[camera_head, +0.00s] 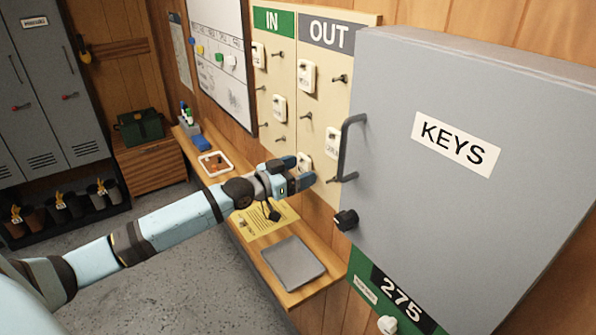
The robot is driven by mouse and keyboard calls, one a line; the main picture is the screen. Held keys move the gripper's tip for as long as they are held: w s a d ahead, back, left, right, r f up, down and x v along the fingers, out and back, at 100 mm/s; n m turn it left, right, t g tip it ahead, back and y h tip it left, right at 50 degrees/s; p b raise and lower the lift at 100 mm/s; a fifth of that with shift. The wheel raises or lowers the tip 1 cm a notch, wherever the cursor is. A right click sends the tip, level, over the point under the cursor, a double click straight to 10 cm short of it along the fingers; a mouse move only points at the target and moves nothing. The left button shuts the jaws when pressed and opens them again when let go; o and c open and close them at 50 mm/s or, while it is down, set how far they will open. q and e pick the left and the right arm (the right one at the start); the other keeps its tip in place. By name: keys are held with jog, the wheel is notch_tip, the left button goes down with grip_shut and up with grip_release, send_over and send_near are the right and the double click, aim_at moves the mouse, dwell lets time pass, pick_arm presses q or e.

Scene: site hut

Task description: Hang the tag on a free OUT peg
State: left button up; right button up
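The peg board (318,95) hangs on the wall with a green IN header (272,22) and a grey OUT header (326,34). Under OUT, white tags hang at upper left (306,76) and middle right (333,142). Bare OUT pegs show at upper right (340,78), middle left (306,115) and lower right (332,180). My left gripper (299,173) is at the lower left of the OUT side. A white tag (304,161) shows at its fingertips; I cannot tell whether the fingers grip it or it hangs on a peg. My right gripper is out of view.
A grey KEYS cabinet (440,220) with a handle (346,145) juts out close right of the board. A shelf (248,240) below carries a yellow sheet (268,224), a grey pad (292,263) and a white tray (216,163). White tags (279,107) hang under IN.

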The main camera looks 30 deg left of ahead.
pick_arm(q)
jog(key=b+v, duration=0.1)
jog(key=v, duration=1.3)
jog(key=shift+w+f, duration=0.1)
